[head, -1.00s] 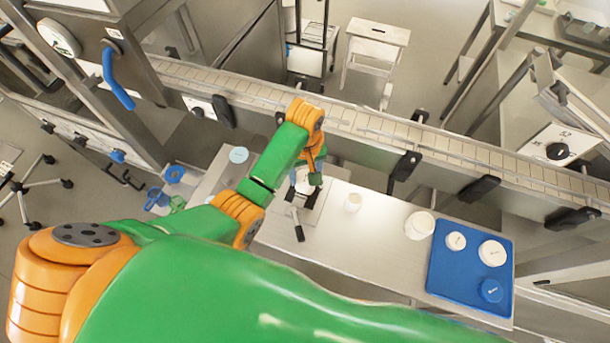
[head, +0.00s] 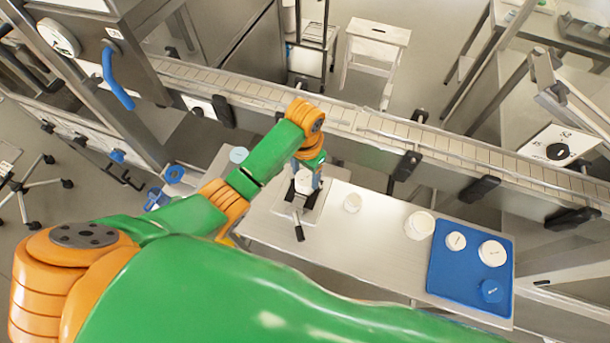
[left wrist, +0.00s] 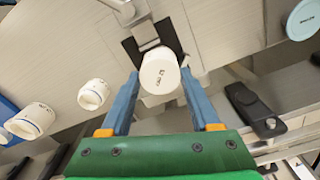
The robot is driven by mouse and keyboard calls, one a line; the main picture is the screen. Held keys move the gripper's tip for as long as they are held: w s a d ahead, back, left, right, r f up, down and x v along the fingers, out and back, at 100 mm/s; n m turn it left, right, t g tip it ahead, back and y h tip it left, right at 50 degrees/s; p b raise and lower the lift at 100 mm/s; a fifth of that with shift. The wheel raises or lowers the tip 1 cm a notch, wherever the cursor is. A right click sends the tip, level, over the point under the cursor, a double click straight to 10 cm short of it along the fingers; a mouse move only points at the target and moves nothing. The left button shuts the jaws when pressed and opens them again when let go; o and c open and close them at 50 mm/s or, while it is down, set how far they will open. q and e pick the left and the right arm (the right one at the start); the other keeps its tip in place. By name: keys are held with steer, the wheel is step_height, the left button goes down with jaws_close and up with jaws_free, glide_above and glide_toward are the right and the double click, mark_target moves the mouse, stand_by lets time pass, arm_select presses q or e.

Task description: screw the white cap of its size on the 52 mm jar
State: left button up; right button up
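A white cap (left wrist: 160,76) with dark print on its flat top sits between the fingers in the left wrist view. It appears to rest on the jar held in the clamp (head: 298,228), but it hides most of that jar, so I cannot tell how well it is seated. My left gripper (head: 304,184) is above the clamp. Its blue fingers (left wrist: 160,74) are on both sides of the cap, with what looks like narrow gaps, so it seems open. My right gripper is not in view.
Two white jars (head: 352,202) (head: 419,225) stand right of the clamp. A blue tray (head: 450,278) holds two white caps (head: 456,241) (head: 492,253) and a blue one (head: 490,290). A pale disc (head: 238,155) lies at the table's left. A conveyor (head: 360,122) runs behind.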

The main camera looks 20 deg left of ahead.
arm_select(q)
steer(key=o, duration=0.5)
steer(key=r, duration=0.6)
steer(key=shift+w+b, duration=0.25)
steer(key=shift+b, duration=0.15)
steer(key=shift+r, duration=0.3)
steer(key=shift+s+r, duration=0.25)
